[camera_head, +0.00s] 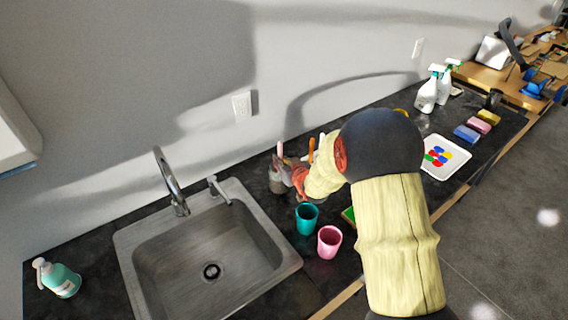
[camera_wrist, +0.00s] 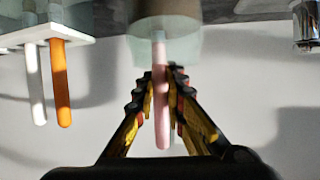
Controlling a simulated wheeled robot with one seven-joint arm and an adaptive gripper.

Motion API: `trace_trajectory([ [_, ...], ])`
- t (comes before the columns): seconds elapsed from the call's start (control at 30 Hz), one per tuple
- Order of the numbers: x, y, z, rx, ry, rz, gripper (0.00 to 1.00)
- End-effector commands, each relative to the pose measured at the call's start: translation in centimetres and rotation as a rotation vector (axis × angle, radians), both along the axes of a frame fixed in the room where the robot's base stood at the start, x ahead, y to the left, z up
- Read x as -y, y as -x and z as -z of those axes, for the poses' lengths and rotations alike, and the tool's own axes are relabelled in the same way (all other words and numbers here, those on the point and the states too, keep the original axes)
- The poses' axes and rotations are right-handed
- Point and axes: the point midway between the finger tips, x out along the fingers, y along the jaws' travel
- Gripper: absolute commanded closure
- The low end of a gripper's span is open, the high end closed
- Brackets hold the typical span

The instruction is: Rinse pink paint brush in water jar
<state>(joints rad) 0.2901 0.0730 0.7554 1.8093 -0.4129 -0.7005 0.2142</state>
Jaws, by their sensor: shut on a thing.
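The pink paint brush (camera_wrist: 161,110) is held by its handle between the fingers of my gripper (camera_wrist: 162,76). Its lower end reaches into the water jar (camera_wrist: 165,38), which looks like clear or greyish glass in the wrist view. The wrist view looks upside down, with the jar at the top. In the head view the jar (camera_head: 276,182) stands on the dark counter right of the sink, and the pink handle (camera_head: 280,149) rises above it. My gripper (camera_head: 285,170) is at the jar's upper part, partly hiding it. The bristles cannot be made out.
A white holder (camera_wrist: 88,42) with an orange brush (camera_wrist: 61,85) and a white one is close by. A teal cup (camera_head: 306,220) and a pink cup (camera_head: 329,243) stand in front. The sink (camera_head: 150,285) and faucet (camera_head: 172,183) lie left; spray bottles and a palette (camera_head: 456,170) right.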

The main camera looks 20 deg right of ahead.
Motion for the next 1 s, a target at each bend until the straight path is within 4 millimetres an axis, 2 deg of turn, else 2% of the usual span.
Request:
trace_trajectory([
  [0.27,-1.6,0.6,0.0,0.001,0.000,-0.001,1.00],
  [0.43,-1.7,1.7,0.0,0.001,-0.001,0.000,1.00],
  [0.67,-0.2,1.4,0.0,-0.001,0.001,0.002,1.00],
  [1.0,-0.2,1.4,-2.4,0.001,-0.001,0.000,1.00],
])
